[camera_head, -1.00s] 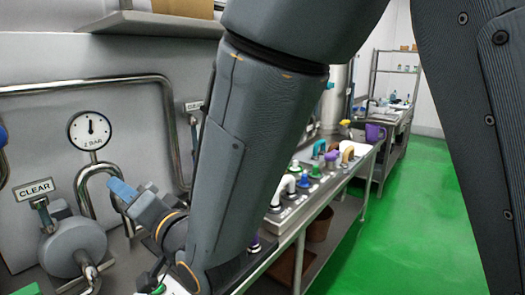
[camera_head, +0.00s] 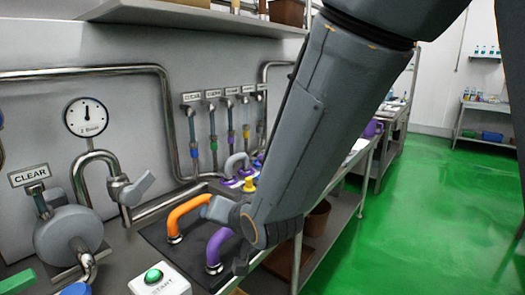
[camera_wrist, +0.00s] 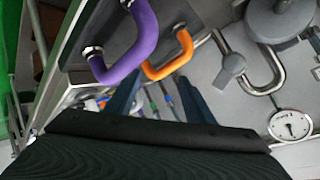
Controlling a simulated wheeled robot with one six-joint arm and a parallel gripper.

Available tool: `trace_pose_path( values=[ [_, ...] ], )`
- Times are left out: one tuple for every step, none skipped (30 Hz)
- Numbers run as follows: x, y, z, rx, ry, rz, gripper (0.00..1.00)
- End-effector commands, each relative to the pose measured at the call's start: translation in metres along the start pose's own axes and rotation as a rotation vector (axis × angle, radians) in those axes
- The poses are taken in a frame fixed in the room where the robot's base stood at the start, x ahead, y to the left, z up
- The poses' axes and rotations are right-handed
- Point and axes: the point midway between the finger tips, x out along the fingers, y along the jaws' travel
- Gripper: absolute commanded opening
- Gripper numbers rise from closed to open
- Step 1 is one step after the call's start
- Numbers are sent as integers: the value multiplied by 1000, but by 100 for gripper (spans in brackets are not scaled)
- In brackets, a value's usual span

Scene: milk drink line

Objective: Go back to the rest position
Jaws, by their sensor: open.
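My gripper (camera_wrist: 160,100) shows in the wrist view as two dark blue-grey fingers standing apart, with nothing held between them. Beyond them are a purple bent pipe (camera_wrist: 130,45) and an orange bent pipe (camera_wrist: 170,58); I cannot tell the exact distance. In the head view my arm slopes down from the top right towards the bench, and the fingers are not clearly visible. The orange pipe (camera_head: 188,212) and the purple pipe (camera_head: 215,248) stand on a dark plate, left of and below the arm's lower end.
A pressure gauge (camera_head: 87,117), a grey lever valve (camera_head: 137,187) and a round grey pump body (camera_head: 70,235) are at left. A START button box (camera_head: 160,281) is at the front. Labelled coloured valves line the wall behind. Green floor (camera_head: 420,210) at right is open.

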Motion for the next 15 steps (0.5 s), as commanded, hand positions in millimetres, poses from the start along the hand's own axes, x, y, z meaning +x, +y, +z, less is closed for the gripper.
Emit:
trace_pose_path(
  values=[
    [0, 34, -1, -16, -26, 72, 48],
    [-2, 52, 0, -28, -49, 115, 48],
    [-5, 75, 2, -45, -83, 169, 48],
    [-9, 93, 4, -56, -109, 210, 48],
    [-14, 111, 7, -66, -140, 250, 48],
    [-21, 136, 12, -78, -186, 305, 48],
    [-29, 154, 16, -85, -225, 345, 48],
    [-37, 172, 21, -92, -267, 383, 48],
    [-49, 195, 29, -96, -325, 429, 48],
    [-59, 211, 34, -97, -370, 461, 48],
    [-69, 225, 40, -99, -414, 492, 48],
    [-83, 242, 49, -101, -476, 525, 48],
    [-94, 253, 55, -100, -519, 543, 48],
    [-104, 262, 61, -99, -562, 559, 48],
    [-116, 272, 69, -95, -615, 575, 48]
  ],
)
